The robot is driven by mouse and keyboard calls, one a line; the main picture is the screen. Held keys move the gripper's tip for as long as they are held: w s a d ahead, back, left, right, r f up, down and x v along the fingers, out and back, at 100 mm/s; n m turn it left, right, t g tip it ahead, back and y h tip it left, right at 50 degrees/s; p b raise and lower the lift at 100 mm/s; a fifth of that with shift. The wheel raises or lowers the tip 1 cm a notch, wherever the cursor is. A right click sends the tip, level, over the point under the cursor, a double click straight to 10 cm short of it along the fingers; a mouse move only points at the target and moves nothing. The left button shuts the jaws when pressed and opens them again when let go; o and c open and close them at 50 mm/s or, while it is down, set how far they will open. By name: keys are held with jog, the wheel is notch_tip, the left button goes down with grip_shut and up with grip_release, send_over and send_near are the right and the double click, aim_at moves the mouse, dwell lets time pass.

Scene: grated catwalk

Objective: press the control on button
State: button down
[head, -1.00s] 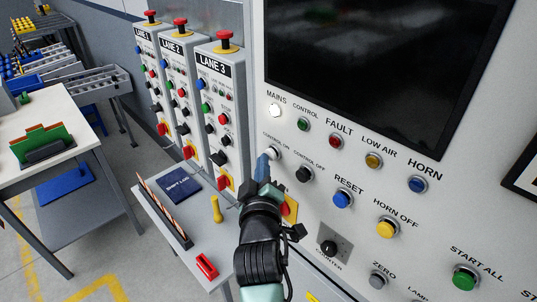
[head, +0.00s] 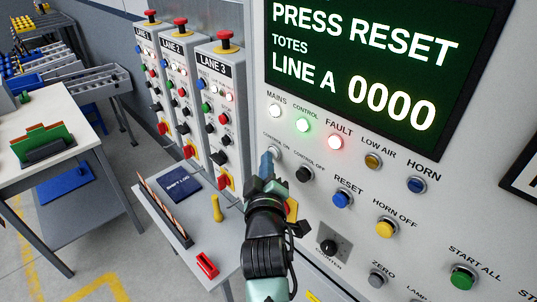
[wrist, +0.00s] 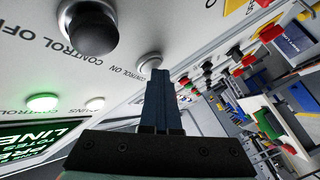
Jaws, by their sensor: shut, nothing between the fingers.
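The white control on button (head: 274,152) is on the grey panel (head: 320,215), left of the black control off button (head: 304,174). My gripper (head: 265,162) is shut and empty, its blue fingertips at the control on button and partly covering it. In the wrist view the control on button (wrist: 149,62) shows just past the fingertips (wrist: 158,76); I cannot tell whether they touch. The control lamp (head: 303,125) glows green, and the mains lamp (head: 275,110) and fault lamp (head: 335,142) are lit. The screen (head: 365,65) reads PRESS RESET, TOTES, LINE A 0000.
The blue reset button (head: 342,199) and yellow horn off button (head: 386,228) are further right on the panel. Three lane boxes with red mushroom buttons, including lane 3 (head: 222,120), stand left. A small table (head: 180,235) holds a notebook (head: 181,187) and tools.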

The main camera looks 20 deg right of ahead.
dwell(0.3)
jog(key=shift+s+a+b, duration=0.15)
jog(key=shift+s+a, duration=0.1)
jog(key=shift+a, duration=0.3)
jog(key=shift+s+a+b, duration=0.15)
jog(key=shift+s+a, duration=0.1)
jog(key=shift+a, duration=0.3)
jog(key=shift+s+a+b, duration=0.3)
jog(key=shift+a, duration=0.45)
jog(key=shift+s+a+b, duration=0.3)
jog(key=shift+a+b, duration=0.05)
jog(key=shift+a, duration=0.45)
jog(key=shift+s+a+b, duration=0.3)
jog(key=shift+a, duration=0.45)
